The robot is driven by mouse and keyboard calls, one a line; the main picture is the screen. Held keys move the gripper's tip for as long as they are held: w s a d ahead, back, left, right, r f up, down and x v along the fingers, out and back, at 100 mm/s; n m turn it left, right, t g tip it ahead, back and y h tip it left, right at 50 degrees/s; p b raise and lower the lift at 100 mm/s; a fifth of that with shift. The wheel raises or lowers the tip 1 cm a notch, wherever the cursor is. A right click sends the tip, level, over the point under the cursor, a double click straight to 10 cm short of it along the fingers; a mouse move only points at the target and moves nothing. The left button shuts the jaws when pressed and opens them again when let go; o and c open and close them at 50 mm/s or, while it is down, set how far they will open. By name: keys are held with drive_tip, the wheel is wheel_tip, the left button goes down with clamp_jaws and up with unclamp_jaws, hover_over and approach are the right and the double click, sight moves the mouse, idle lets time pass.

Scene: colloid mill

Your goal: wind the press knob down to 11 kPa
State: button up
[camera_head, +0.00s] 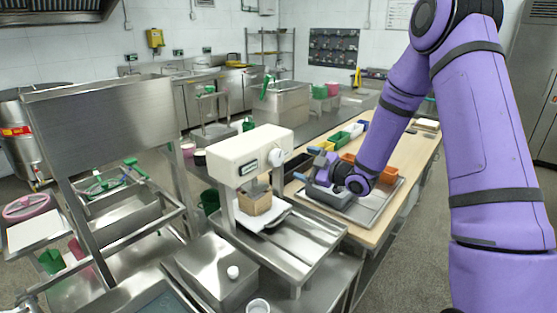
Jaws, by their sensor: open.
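The press (237,152) is a cream-coloured machine in the middle of the head view, standing on a steel frame. A round white knob (277,157) sits on the right part of its front. A small dark display (248,168) is left of the knob; its reading is too small to make out. A brown block (254,203) sits under the press head on a white plate. My gripper (307,165) is open, to the right of the knob and apart from it, with its fingers pointing left towards the press. Nothing shows between the fingers.
A wooden table (378,222) on the right holds a steel tray (372,215) under my gripper and several coloured bins, including an orange one (388,174). A steel box (217,270) with a white cap stands in front of the press. Steel framework (110,105) fills the left.

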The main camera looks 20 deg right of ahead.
sight(279, 159)
drive_tip(key=shift+y, duration=0.5)
drive_tip(key=x, duration=0.7)
drive_tip(key=f+x, duration=0.1)
drive_tip(key=x, duration=0.2)
drive_tip(key=shift+w+a, duration=0.25)
drive_tip(key=shift+a, duration=0.05)
drive_tip(key=c, duration=0.9)
drive_tip(key=shift+m+t, duration=0.3)
drive_tip(key=shift+m, duration=0.5)
drive_tip(key=o, duration=0.9)
drive_tip(key=v, duration=1.1)
